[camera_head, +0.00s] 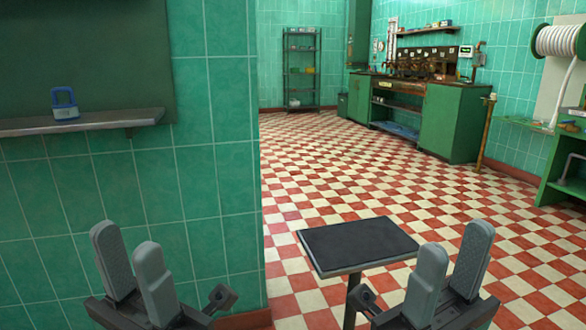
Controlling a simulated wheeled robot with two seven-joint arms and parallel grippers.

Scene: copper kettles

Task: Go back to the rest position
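My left gripper (126,243) is at the lower left, in front of the green tiled wall. Its two grey fingers stand apart with nothing between them. My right gripper (456,242) is at the lower right, at the right edge of a small dark tabletop in the picture. Its fingers are also apart and empty. Both grippers point upward and stand at a similar height. No held object shows in either one.
The small dark table (358,243) stands between the grippers. A green workbench (452,124) and a metal rack (302,70) stand far back. The checkered floor (345,170) between is clear.

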